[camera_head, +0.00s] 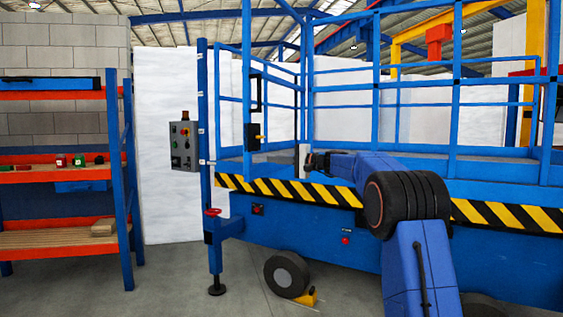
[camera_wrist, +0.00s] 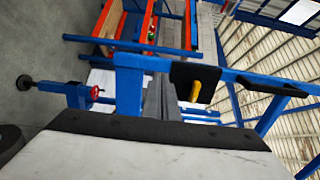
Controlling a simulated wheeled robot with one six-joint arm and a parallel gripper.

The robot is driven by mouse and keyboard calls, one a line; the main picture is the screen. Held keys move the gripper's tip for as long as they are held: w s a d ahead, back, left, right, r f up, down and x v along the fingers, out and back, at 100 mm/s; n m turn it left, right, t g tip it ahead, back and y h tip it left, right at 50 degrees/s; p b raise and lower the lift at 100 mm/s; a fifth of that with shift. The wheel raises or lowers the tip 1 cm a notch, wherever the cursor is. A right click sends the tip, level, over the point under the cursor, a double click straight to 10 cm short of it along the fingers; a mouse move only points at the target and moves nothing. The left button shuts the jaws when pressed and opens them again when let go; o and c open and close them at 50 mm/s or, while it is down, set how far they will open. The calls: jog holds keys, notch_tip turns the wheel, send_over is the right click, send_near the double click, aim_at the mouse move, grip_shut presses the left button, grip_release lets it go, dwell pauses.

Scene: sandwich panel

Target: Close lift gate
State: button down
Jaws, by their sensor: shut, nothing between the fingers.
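The blue gate of the lift (camera_head: 247,60) stands upright at the left of the platform. It bears a black latch plate (camera_head: 252,137) with a yellow handle (camera_head: 258,137) and a black grip bar above. In the head view its latch edge stands apart from the left corner post (camera_head: 203,90); the exact angle is unclear. The wrist view shows the gate frame (camera_wrist: 128,95), latch plate (camera_wrist: 190,76) and yellow handle (camera_wrist: 195,91) just beyond my gripper (camera_wrist: 155,140). My gripper (camera_head: 304,160) is shut and empty, right of the latch; contact cannot be told.
A grey control box (camera_head: 184,146) hangs on the corner post. An outrigger with a red handwheel (camera_head: 212,212) and a wheel (camera_head: 286,274) stand below. Orange shelving (camera_head: 60,175) is at the left. Guardrails (camera_head: 420,80) run along the platform behind my arm.

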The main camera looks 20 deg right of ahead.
aim_at(250, 158)
jog(key=x, duration=0.7)
jog(key=shift+w+a+f, duration=0.1)
jog(key=shift+w+a, duration=0.15)
jog(key=shift+a, duration=0.05)
jog(key=shift+a, duration=0.15)
